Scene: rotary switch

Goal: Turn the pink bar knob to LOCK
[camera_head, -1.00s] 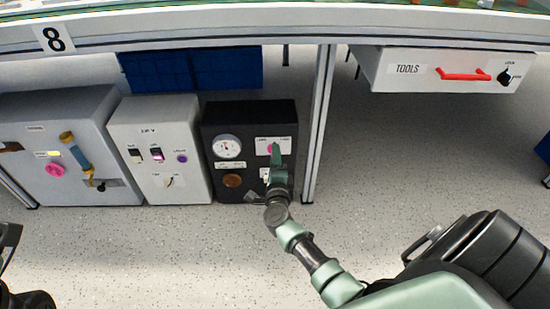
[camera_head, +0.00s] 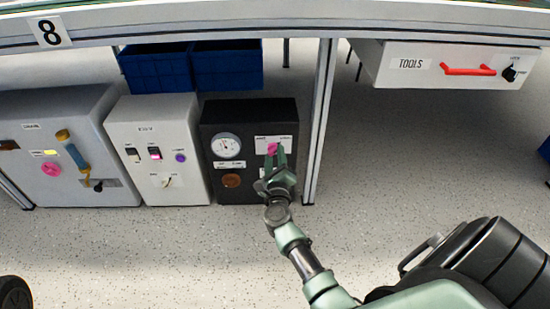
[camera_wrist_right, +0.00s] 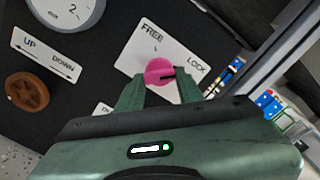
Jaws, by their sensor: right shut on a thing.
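The pink bar knob (camera_head: 272,149) sits on a white plate (camera_head: 287,140) on the front of the black box (camera_head: 250,112). In the right wrist view the knob (camera_wrist_right: 160,71) shows as a pink disc with a dark mark running from its middle to the right. The plate there reads FREE at upper left and LOCK at right. My right gripper (camera_head: 276,160) reaches up from below, its two green fingers on either side of the knob, shut on it. In the right wrist view the fingers (camera_wrist_right: 160,86) partly cover the knob's lower edge. My left gripper is not in view.
The black box also bears a gauge (camera_head: 226,146) and a brown knob (camera_head: 231,180). A grey switch box (camera_head: 150,112) and a larger grey box (camera_head: 60,105) stand to its left. A table leg (camera_head: 319,120) is close on its right. A TOOLS drawer (camera_head: 440,82) is at upper right.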

